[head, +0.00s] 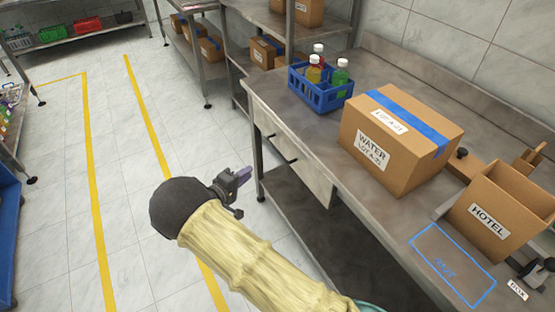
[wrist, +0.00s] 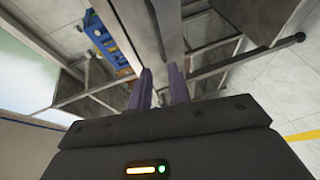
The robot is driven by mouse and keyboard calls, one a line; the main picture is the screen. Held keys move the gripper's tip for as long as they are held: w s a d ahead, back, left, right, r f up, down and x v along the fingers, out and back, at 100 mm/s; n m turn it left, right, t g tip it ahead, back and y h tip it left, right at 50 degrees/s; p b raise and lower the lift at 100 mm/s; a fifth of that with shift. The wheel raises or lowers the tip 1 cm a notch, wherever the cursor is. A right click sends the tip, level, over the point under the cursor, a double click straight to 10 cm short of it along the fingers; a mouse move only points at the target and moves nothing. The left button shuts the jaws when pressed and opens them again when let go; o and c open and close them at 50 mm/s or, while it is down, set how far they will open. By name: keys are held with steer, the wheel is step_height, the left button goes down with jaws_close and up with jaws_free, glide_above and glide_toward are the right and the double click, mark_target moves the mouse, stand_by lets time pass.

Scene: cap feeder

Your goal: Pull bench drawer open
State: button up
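The bench drawer (head: 302,178) has a pale grey front under the left end of the steel bench top (head: 375,205). Its front looks flush with the bench, so it appears shut. Two small dark handle parts (head: 293,161) stand out from the drawer front. My gripper (head: 243,176) is in front of the drawer, to its left in the head view, and apart from the handle. In the wrist view my gripper's two purple fingers (wrist: 162,88) stand apart with a gap between them and nothing clearly held. The wrist view does not show the handle clearly.
On the bench are a blue crate (head: 320,95) of bottles, a taped carton (head: 395,140), an open HOTEL box (head: 505,205) and a blue-outlined area (head: 452,262). A bench leg (head: 257,150) stands left of the drawer. The tiled floor (head: 150,150) on the left is clear.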

steer(key=shift+w+d+r, duration=0.1)
steer(key=shift+w, duration=0.05)
glide_toward(278, 151)
steer(key=x, duration=1)
steer(key=shift+w+f+p, duration=0.1)
steer(key=shift+f+p, duration=0.2)
steer(key=shift+f, duration=0.05)
jaws_close()
